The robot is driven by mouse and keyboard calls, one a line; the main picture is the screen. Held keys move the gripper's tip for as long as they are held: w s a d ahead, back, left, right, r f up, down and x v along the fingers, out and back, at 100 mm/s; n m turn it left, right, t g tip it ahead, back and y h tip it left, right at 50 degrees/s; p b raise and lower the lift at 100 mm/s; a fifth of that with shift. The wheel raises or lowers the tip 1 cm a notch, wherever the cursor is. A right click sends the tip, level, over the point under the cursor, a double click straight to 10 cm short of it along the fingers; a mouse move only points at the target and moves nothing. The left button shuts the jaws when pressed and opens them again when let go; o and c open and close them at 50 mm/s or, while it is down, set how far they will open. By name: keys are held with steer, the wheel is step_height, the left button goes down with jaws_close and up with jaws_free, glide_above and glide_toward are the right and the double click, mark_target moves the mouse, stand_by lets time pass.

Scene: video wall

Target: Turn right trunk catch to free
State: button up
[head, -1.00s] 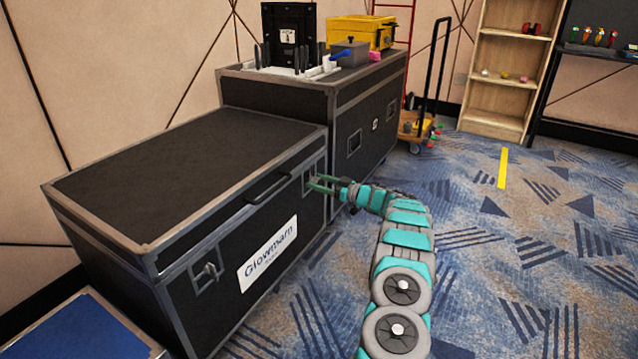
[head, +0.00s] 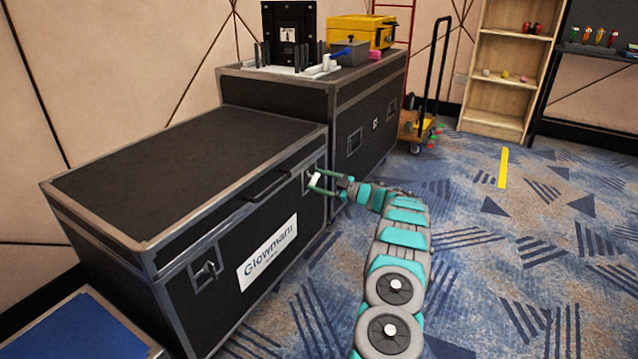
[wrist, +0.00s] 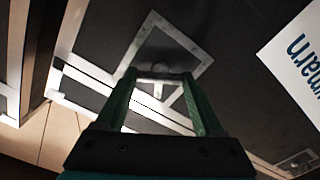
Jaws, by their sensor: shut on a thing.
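The black trunk (head: 180,160) with metal edges stands at the left, its lid down. Its right trunk catch (wrist: 157,88) sits in a pale square plate (wrist: 196,52) on the front face. My gripper (head: 316,180) is at that catch and shut on it, one green finger on each side. In the wrist view my gripper (wrist: 160,76) has a pale crosspiece of the catch between its fingertips. The left catch (head: 206,272) shows on the same face, and nothing touches it. The latch details behind the fingers are dim.
A handle (head: 268,186) and a white name label (head: 267,254) are on the trunk front. A taller case (head: 350,125) stands behind, bearing a yellow box (head: 358,32). Open carpet (head: 490,250) lies to the right.

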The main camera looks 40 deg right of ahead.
steer(key=n+b, duration=0.5)
steer(key=n, duration=0.6)
steer(key=shift+f+n+b, duration=0.15)
steer(key=shift+n+b, duration=0.25)
stand_by(0.3)
steer(key=o, duration=1.4)
steer(key=v, duration=0.8)
steer(key=shift+p, duration=0.35)
